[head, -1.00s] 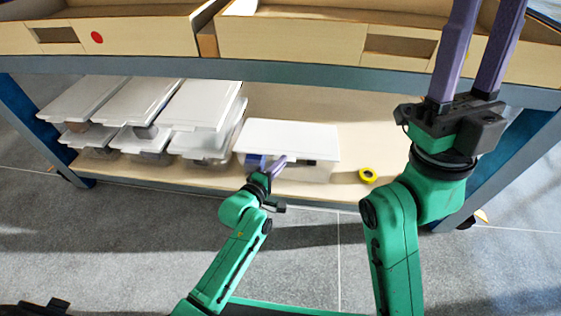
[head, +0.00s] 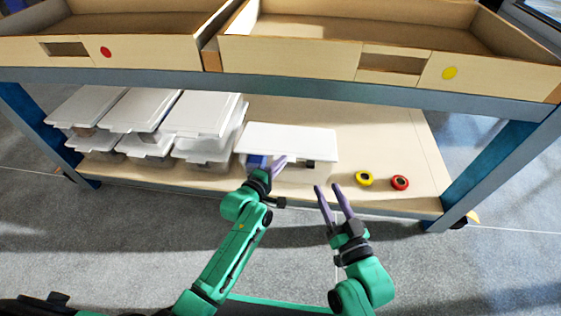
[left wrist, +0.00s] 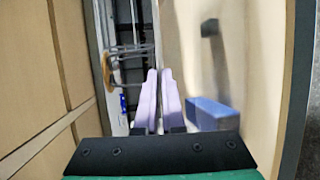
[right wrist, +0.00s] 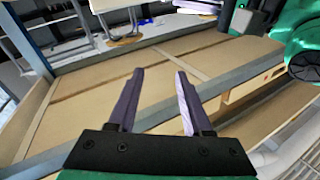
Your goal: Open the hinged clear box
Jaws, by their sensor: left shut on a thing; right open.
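The clear box (head: 297,173) stands at the front of the lower shelf, its flat white lid (head: 290,139) lying closed on top. A blue item (head: 256,162) and a dark item (head: 310,164) show through its front. My left gripper (head: 278,163) is at the box's front, shut on the box; the exact gripped part is hard to see. In the left wrist view its fingers (left wrist: 160,73) are nearly together, left of a blue block (left wrist: 212,113). My right gripper (head: 327,187) is open and empty, in front of the box's right side, apart from it.
Several stacked lidded boxes (head: 135,109) stand close left of the box. A yellow tape roll (head: 364,178) and a red one (head: 400,183) lie to its right.

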